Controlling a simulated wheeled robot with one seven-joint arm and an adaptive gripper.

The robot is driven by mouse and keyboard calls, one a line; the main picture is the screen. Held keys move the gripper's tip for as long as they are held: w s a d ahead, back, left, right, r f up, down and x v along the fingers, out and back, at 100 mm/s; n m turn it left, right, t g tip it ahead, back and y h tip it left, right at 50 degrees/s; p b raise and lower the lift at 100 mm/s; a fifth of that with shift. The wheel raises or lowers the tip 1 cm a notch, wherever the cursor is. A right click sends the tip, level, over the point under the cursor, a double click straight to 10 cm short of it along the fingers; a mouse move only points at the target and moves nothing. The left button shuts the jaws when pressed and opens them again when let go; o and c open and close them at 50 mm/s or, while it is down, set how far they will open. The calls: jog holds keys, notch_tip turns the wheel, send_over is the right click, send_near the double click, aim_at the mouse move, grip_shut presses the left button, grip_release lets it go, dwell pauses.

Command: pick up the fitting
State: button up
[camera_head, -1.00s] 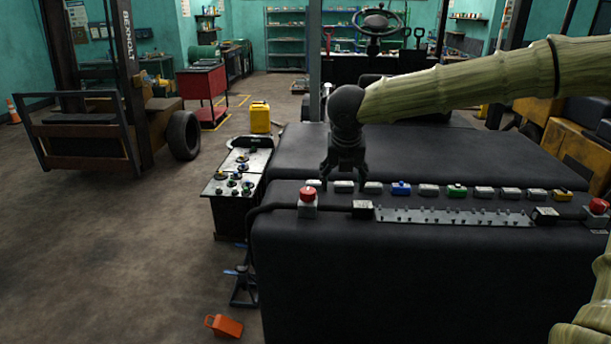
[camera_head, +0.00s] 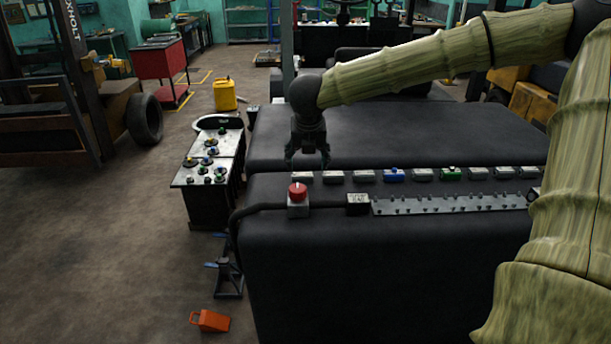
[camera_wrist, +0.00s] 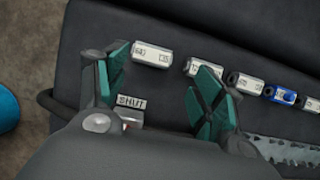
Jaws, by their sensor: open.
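A row of small box-shaped fittings lies along the top of a black padded block. Most are pale grey, such as the leftmost one (camera_head: 303,177); one is blue (camera_head: 394,175) and one green (camera_head: 451,174). I cannot tell which one the task means. My gripper (camera_head: 308,160) points down over the left end of the row, open and empty. In the wrist view its teal fingers (camera_wrist: 161,72) stand apart, and a pale fitting (camera_wrist: 152,56) shows just beyond the gap between them. Another pale fitting (camera_wrist: 203,69) is partly hidden by the right finger.
The black block (camera_head: 390,270) also carries a red knob (camera_head: 298,191), a small label block (camera_head: 358,203) and a studded metal strip (camera_head: 450,204). A control panel (camera_head: 190,175) stands to its left. An orange object (camera_head: 210,321) lies on the floor, open at left.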

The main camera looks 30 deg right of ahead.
aim_at(303, 173)
jog(key=w+f, duration=0.2)
jog(key=w, duration=0.1)
jog(key=shift+a+f, duration=0.15)
jog(key=shift+f+p, duration=0.1)
jog(key=shift+p, duration=0.2)
jog(key=shift+s+d+f+p, duration=0.3)
jog(key=shift+s+p, duration=0.2)
jog(key=shift+s, duration=0.1)
jog(key=shift+s+f, duration=0.1)
jog(key=shift+f, duration=0.15)
jog(key=w+f+p, duration=0.1)
jog(key=w+f, duration=0.1)
jog(key=shift+d+f, duration=0.1)
jog(key=shift+f, duration=0.25)
jog(key=shift+s+d, duration=0.1)
jog(key=shift+s, duration=0.2)
jog(key=shift+w, duration=0.2)
jog(key=shift+c, duration=1.2)
jog(key=shift+f, duration=0.1)
jog(key=c, duration=0.4)
jog(key=shift+s, duration=0.1)
jog(key=shift+c, duration=1)
